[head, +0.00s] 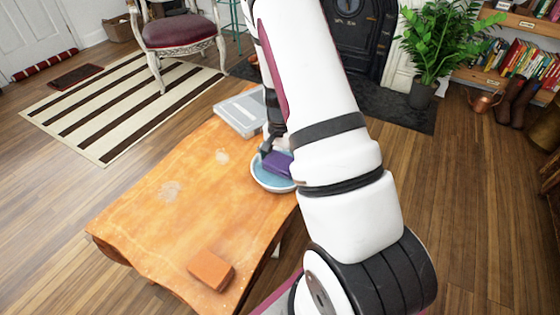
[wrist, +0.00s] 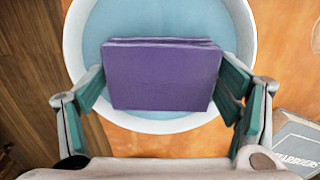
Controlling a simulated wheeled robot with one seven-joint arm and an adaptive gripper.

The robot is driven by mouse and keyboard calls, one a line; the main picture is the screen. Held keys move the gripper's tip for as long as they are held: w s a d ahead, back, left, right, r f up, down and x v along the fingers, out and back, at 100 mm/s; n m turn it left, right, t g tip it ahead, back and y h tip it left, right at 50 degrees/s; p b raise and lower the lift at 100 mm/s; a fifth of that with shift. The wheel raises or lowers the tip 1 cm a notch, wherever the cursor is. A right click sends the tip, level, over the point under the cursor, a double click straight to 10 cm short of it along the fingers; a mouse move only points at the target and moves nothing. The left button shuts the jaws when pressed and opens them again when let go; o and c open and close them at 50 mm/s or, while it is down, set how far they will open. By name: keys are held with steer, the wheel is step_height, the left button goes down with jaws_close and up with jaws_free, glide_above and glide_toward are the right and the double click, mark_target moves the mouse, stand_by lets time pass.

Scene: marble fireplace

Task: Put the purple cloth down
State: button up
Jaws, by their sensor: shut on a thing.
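The purple cloth (wrist: 162,78) is a folded, block-like stack. In the wrist view it sits between the two fingers of my gripper (wrist: 165,90), which is shut on it. Behind it is a round bowl (wrist: 246,45) with a pale rim and light blue inside. In the head view the cloth (head: 277,163) shows over or in the bowl (head: 262,182) on the wooden table (head: 150,220). I cannot tell whether the cloth touches the bowl's bottom. My arm hides the right part of the bowl and most of the gripper in the head view.
An orange-brown block (head: 211,269) lies at the table's near end. The table's left and middle are clear, apart from pale marks. A chair (head: 180,32) stands beyond.

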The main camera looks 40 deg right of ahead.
steer(key=shift+f, duration=0.2)
steer(key=o, duration=1)
steer(key=shift+o, duration=0.2)
steer(key=shift+r, duration=0.15)
